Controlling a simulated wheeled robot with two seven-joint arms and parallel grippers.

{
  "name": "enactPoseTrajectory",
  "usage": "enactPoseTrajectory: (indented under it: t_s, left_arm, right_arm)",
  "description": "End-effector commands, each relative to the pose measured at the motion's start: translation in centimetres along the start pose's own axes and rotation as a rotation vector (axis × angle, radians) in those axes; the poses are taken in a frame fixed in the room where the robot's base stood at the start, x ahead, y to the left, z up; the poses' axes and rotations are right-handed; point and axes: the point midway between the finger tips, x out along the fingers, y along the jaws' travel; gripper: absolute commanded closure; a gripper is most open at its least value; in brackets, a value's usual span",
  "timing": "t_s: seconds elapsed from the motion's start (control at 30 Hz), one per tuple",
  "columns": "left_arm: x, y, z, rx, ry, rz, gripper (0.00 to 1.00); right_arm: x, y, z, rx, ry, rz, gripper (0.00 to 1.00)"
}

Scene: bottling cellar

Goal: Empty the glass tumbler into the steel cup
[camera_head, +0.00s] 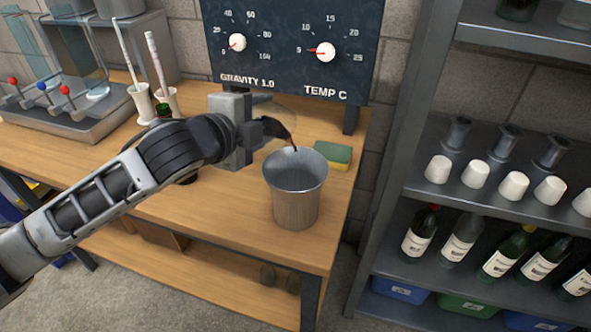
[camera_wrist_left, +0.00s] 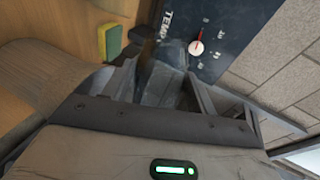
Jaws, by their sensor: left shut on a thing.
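The steel cup (camera_head: 295,200) stands upright near the right front of the wooden bench, its mouth open upward. My left gripper (camera_head: 272,128) is just behind and left of its rim, shut on the clear glass tumbler (camera_head: 280,108). The tumbler is tipped well over and hard to make out. A small dark brown patch, seemingly liquid, shows at the cup's far rim; I cannot tell how much is inside either vessel. In the left wrist view the tumbler (camera_wrist_left: 165,85) sits blurred between the fingers (camera_wrist_left: 160,95). My right gripper is out of view.
A yellow-green sponge (camera_head: 333,155) lies right behind the cup. The dial panel (camera_head: 295,50) rises behind the gripper. A metal shelf (camera_head: 475,200) with bottles stands to the right. White holders (camera_head: 143,103) with sticks stand back left. Bench space left of the cup is clear.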

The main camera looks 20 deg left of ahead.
Motion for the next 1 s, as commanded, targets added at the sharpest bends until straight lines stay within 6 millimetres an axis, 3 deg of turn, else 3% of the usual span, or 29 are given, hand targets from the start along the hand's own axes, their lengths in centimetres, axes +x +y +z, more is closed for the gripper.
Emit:
enactPoseTrajectory:
  t_s: [1.0]
  left_arm:
    - [-0.18, 0.41, -0.90, 0.219, -0.062, -0.092, 0.69]
  right_arm:
    - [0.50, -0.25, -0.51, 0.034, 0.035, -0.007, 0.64]
